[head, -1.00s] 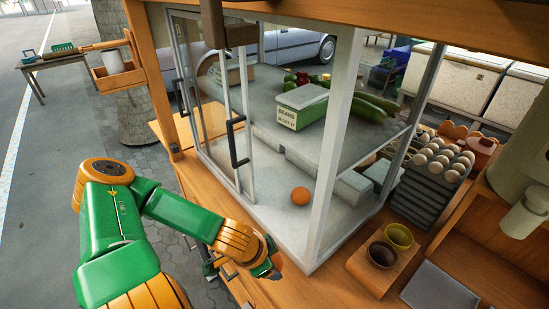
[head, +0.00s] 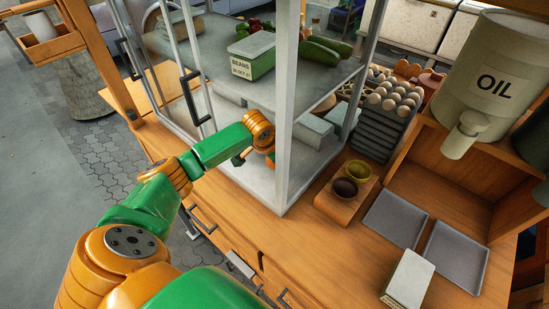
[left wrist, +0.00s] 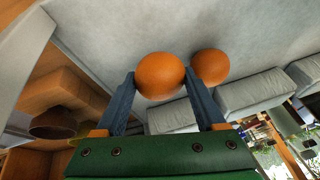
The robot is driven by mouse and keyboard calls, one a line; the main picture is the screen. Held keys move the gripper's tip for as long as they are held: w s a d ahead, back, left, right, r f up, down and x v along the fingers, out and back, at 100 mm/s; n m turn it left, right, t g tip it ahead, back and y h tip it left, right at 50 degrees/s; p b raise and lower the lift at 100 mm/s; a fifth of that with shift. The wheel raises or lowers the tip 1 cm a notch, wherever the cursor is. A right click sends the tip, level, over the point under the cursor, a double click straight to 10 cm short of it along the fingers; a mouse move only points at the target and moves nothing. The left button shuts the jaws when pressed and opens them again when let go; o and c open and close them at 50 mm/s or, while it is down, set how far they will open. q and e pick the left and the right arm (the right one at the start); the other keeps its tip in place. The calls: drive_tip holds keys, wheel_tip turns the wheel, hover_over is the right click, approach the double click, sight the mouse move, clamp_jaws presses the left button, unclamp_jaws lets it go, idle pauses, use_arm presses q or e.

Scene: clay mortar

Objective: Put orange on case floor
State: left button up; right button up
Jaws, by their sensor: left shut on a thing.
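My left gripper (left wrist: 162,84) is shut on an orange (left wrist: 158,74), held between its two fingertips in the left wrist view. A second orange (left wrist: 210,66) is just right of it there, against the pale case floor (left wrist: 100,35); I cannot tell if the two touch. In the head view my left arm reaches into the glass case over the case floor (head: 256,187), and its wrist hides the fingers and most of what they hold. Whether the held orange touches the floor is unclear. My right gripper is not in view.
A white case post (head: 286,110) stands right of my wrist. The sliding glass door with a dark handle (head: 190,95) is on the left. A grey shelf (head: 205,60) with a beans box (head: 251,58) is above the floor. Grey blocks (left wrist: 255,92) line the back.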

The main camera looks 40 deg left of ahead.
use_arm(q)
drive_tip(key=shift+f, duration=0.8)
drive_tip(key=shift+s+a, duration=0.1)
drive_tip(key=shift+s, duration=0.05)
drive_tip(key=shift+f, duration=0.1)
drive_tip(key=o, duration=1.1)
drive_tip(key=shift+o, duration=0.2)
drive_tip(key=v, duration=0.7)
drive_tip(key=shift+r, duration=0.45)
